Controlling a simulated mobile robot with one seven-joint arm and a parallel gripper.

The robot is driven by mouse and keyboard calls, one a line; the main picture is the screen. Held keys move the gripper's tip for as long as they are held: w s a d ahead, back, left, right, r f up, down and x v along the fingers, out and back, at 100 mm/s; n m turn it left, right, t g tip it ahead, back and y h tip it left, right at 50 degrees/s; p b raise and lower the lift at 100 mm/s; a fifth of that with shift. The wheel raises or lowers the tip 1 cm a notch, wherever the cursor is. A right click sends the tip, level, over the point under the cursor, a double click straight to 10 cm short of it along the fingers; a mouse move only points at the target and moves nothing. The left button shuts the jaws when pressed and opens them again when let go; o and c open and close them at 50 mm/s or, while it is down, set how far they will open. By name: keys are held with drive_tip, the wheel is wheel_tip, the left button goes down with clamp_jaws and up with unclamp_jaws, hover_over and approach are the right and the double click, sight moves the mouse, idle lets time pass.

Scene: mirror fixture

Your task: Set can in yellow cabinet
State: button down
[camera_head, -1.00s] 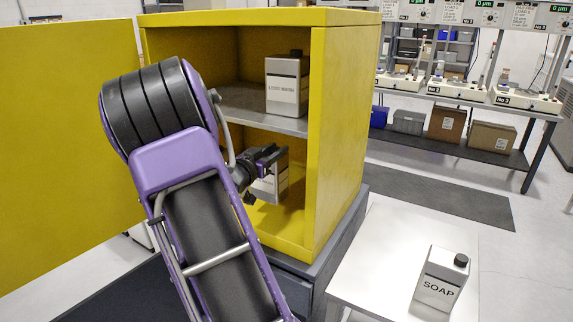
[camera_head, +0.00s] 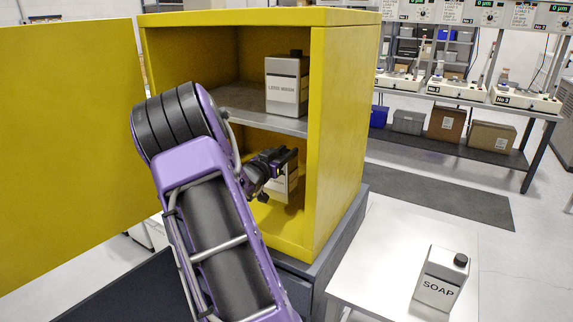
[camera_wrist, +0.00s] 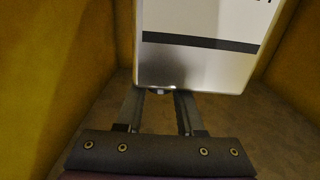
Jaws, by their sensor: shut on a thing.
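The yellow cabinet (camera_head: 343,130) stands open, with a grey middle shelf (camera_head: 262,112). My gripper (camera_head: 285,160) reaches into its lower compartment and is shut on a white and metallic can (camera_head: 288,186), which is partly hidden behind the gripper. In the wrist view the can (camera_wrist: 195,60) fills the upper middle in front of my gripper's fingers (camera_wrist: 160,95). The can's top is out of that view, and whether its base touches the cabinet floor cannot be told. Another can (camera_head: 287,85), labelled as lens wash, stands upright on the shelf.
The yellow door (camera_head: 70,150) is swung wide to the left. A SOAP can (camera_head: 441,280) stands on a white table (camera_head: 385,255) at the lower right. Yellow walls stand close on both sides in the wrist view. A workbench (camera_head: 465,100) with instruments is at the back right.

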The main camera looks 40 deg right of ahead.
drive_tip(key=shift+d+f, duration=0.2)
drive_tip(key=shift+f, duration=1.6)
drive_tip(key=shift+f, duration=0.25)
drive_tip(key=c, duration=0.5)
unclamp_jaws()
drive_tip(key=v, duration=1.2)
drive_tip(key=shift+a+r, duration=0.1)
drive_tip(key=shift+r, duration=0.05)
